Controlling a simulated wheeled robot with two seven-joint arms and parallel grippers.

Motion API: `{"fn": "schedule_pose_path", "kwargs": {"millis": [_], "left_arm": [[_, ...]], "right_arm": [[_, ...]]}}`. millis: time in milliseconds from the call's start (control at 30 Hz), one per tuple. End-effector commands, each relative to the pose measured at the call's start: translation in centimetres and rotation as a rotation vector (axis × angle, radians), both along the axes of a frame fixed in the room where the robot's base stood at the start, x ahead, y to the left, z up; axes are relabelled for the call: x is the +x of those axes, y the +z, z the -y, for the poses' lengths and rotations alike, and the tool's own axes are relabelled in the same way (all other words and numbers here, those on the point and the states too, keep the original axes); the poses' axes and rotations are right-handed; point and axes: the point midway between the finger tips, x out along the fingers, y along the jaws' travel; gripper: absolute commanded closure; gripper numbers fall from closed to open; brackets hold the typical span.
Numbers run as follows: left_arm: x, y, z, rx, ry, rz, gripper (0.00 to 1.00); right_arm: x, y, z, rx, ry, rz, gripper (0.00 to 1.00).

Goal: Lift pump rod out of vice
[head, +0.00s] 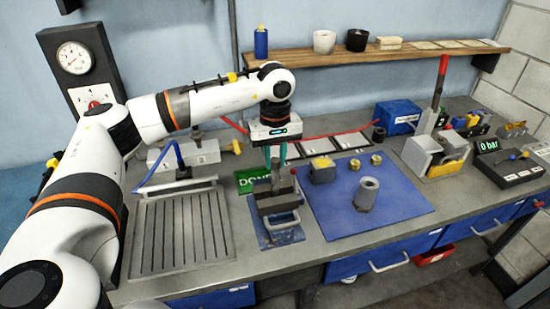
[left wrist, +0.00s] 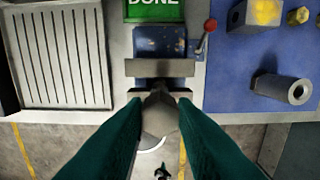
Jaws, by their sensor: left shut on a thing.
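The grey vice (head: 270,203) stands on a blue base near the front edge of the bench; its jaws also show in the left wrist view (left wrist: 160,68). My left gripper (head: 276,163) points down right above the vice, its teal fingers shut on a slim grey part, which I take to be the pump rod (head: 275,178). In the left wrist view a grey piece (left wrist: 158,112) shows between the fingertips, by the vice jaws. The rod's lower end is hidden, so I cannot tell whether it is still between the jaws. My right gripper is not in view.
A blue mat (head: 405,208) with a grey cylinder (head: 366,193) and brass parts lies to the right. A ribbed metal tray (head: 180,235) lies left. A green DONE sign (head: 250,180) is behind the vice. A wooden shelf (head: 400,52) runs above.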

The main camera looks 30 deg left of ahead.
Motion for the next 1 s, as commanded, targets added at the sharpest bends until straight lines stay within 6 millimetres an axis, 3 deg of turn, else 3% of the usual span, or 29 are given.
{"fn": "schedule_pose_path", "kwargs": {"millis": [1000], "left_arm": [[0.0,4.3,0.0,-0.001,0.0,0.002,0.95]], "right_arm": [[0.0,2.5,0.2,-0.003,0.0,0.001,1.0]]}}
